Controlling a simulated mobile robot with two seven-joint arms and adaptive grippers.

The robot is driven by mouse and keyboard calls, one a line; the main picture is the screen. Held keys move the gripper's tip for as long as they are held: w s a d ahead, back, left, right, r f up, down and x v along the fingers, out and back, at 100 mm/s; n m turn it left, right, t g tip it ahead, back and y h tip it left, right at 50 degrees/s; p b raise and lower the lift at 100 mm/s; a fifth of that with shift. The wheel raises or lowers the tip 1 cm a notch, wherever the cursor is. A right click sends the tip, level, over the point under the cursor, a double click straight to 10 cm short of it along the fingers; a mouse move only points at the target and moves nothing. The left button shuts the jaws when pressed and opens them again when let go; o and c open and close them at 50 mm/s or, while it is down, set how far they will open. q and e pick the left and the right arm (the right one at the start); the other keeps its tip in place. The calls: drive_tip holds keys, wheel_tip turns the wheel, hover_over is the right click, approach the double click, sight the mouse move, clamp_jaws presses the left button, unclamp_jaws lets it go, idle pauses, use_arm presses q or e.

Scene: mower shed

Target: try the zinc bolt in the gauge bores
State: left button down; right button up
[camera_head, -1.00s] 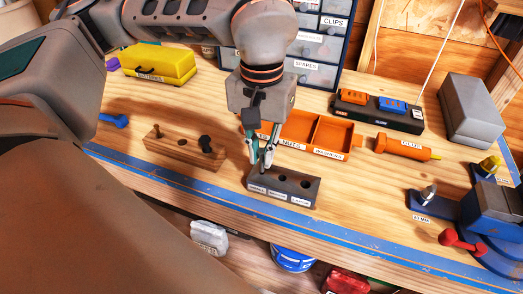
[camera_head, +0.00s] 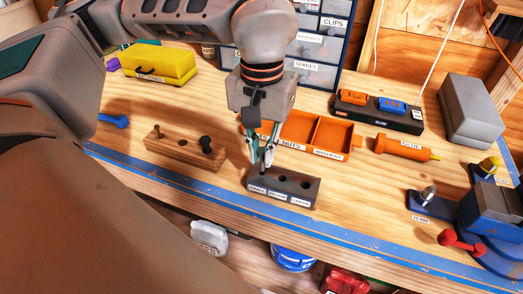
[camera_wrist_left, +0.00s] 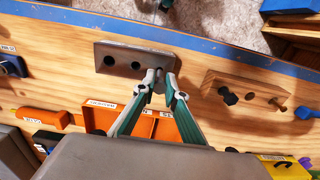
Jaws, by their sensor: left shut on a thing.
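The dark grey gauge block (camera_head: 298,196) lies near the bench's front edge, with labelled bores in its top. My left gripper (camera_head: 262,165) points down over its left end and is shut on the zinc bolt, which is mostly hidden between the fingertips. In the left wrist view, the fingertips (camera_wrist_left: 168,88) are at the end bore of the gauge block (camera_wrist_left: 170,60). The other two bores are open and empty. I cannot tell how far the bolt is in the bore. My right gripper is out of view.
A wooden bolt rack (camera_head: 180,152) stands left of the gauge, holding a dark bolt and a brownish one around an empty hole. An orange parts tray (camera_head: 330,137) is just behind. An orange tool (camera_head: 402,148) and a grey box (camera_head: 470,110) are to the right.

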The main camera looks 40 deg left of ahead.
use_arm(q)
drive_tip(key=shift+r+p, duration=1.65)
drive_tip(key=shift+r, duration=0.7)
drive_tip(key=shift+d, duration=0.35)
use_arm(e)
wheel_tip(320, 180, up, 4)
use_arm(q)
drive_tip(key=w+d+p, duration=0.1)
drive_tip(key=d, duration=0.3)
drive_tip(key=b, duration=0.4)
hover_over(283, 171)
drive_tip(key=s+d, duration=0.1)
drive_tip(key=s, duration=0.1)
drive_tip(key=shift+f, duration=1.95)
drive_tip(key=shift+f+b, duration=0.35)
drive_tip(key=shift+f, duration=0.35)
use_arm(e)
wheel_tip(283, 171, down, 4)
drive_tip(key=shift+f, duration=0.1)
use_arm(q)
drive_tip(key=shift+f+b, duration=1.4)
drive_tip(key=shift+f, duration=0.3)
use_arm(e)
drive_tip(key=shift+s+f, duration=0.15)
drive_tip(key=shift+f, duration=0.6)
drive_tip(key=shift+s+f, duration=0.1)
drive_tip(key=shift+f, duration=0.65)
use_arm(q)
drive_tip(key=c, duration=2)
unclamp_jaws()
